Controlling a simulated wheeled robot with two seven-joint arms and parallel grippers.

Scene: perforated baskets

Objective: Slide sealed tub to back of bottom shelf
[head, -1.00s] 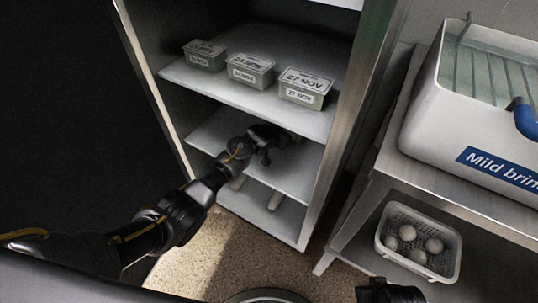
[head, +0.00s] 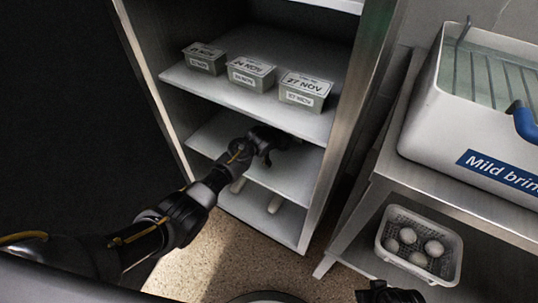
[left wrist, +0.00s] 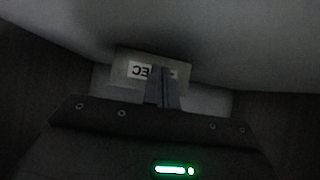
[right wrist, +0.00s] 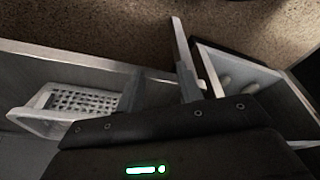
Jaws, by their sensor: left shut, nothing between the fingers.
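In the left wrist view, a pale tub (left wrist: 125,58) with a white label, its letters upside down, lies just ahead of my left fingers. My left gripper (left wrist: 163,72) is shut and empty, with its fingertips in front of the tub's labelled face. Whether they touch cannot be told. In the head view my left gripper (head: 285,142) reaches inside the cabinet, over the shelf (head: 290,178) below the row of dated tubs. The tub is hidden there by the gripper and shadow. My right gripper (right wrist: 158,75) is open and empty, outside the cabinet.
Several dated tubs (head: 303,88) stand on the shelf above (head: 225,87). White rounded pieces (head: 275,203) show under the left arm's shelf. A side wall (head: 335,130) bounds the cabinet at right. Beside it, a metal table holds a brine bin (head: 430,115), with an egg basket (head: 455,250) below.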

